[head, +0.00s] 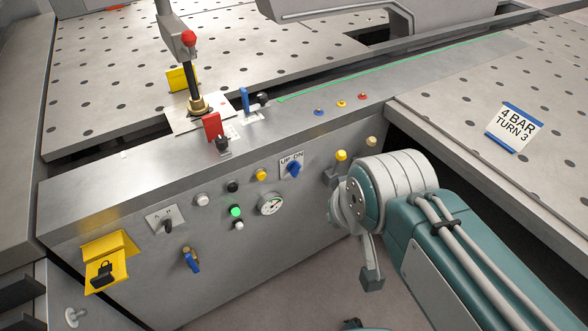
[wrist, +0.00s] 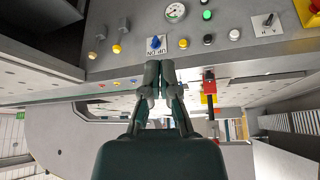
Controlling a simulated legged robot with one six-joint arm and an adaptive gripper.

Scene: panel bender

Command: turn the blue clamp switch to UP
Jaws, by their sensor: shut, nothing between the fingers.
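The blue clamp switch (head: 293,169) is a small knob on the grey front panel, just below a white "UP DN" label (head: 291,157). It also shows in the wrist view (wrist: 156,43), where the panel appears upside down. I cannot tell clearly which word the knob points to. My gripper (wrist: 159,66) is shut and empty, with its two fingertips side by side. In the wrist view the tips lie just below the switch and its label in the picture; I see no clear contact. In the head view my arm is right of the switch, and my fingertips are not clearly seen.
A gauge (head: 270,204), a yellow button (head: 261,175) and a black button (head: 233,187) sit left of the switch. A yellow knob (head: 341,155) is to its right. A red-handled lever (head: 212,127) and a blue lever (head: 245,99) stand on the ledge above.

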